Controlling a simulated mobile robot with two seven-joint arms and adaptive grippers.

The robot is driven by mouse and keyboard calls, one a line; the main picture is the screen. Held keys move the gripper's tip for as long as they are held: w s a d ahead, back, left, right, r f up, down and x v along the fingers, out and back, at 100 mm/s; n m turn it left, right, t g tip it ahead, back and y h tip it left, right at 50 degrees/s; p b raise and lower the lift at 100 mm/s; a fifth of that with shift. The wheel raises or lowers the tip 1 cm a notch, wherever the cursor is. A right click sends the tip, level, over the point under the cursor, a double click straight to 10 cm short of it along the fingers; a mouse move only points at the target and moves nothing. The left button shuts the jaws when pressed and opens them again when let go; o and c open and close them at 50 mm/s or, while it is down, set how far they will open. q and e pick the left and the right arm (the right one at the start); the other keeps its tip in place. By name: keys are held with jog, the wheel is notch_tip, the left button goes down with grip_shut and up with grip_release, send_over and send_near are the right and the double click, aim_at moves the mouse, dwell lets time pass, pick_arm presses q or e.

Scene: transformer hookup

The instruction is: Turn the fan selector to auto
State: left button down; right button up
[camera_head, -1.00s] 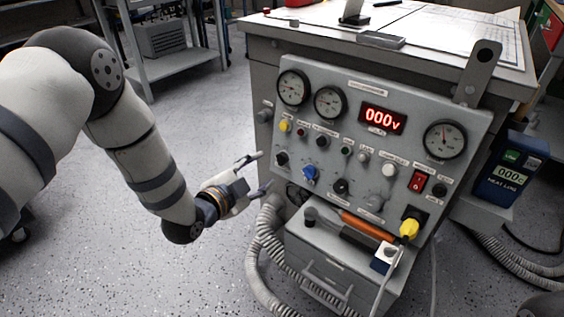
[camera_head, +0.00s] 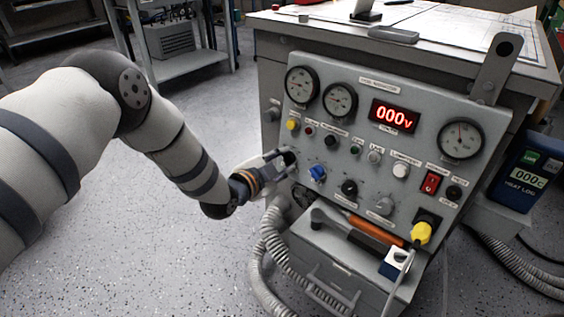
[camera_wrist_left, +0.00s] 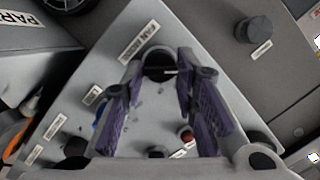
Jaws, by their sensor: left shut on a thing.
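The fan selector is a black round knob (camera_head: 289,157) at the left edge of the grey control panel (camera_head: 366,79). In the left wrist view the knob (camera_wrist_left: 158,64) has a pale pointer mark, and a label starting with "FAN" sits beside it. My left gripper (camera_head: 284,157) reaches the panel from the left. In the left wrist view its two purple-padded fingers (camera_wrist_left: 159,72) are around the knob, one on each side, shut on it. The fingers hide part of the knob in the head view. My right gripper is not in view.
A grey box (camera_head: 330,250) with an orange-handled tool (camera_head: 375,229) juts out below. Ribbed hoses (camera_head: 272,245) hang at its left.

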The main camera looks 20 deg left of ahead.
pick_arm(q)
jog(key=shift+m, duration=0.3)
jog(key=shift+m+p, duration=0.5)
jog(key=shift+d+m+t+p, duration=0.1)
jog(key=shift+m+t+p, duration=0.25)
jog(key=shift+m, duration=0.75)
jog(key=shift+f+m+t, duration=0.15)
jog(key=shift+m+t, duration=0.2)
jog(key=shift+m, duration=1.85)
jog(key=c, duration=1.3)
grip_release()
jog(key=shift+s, duration=0.15)
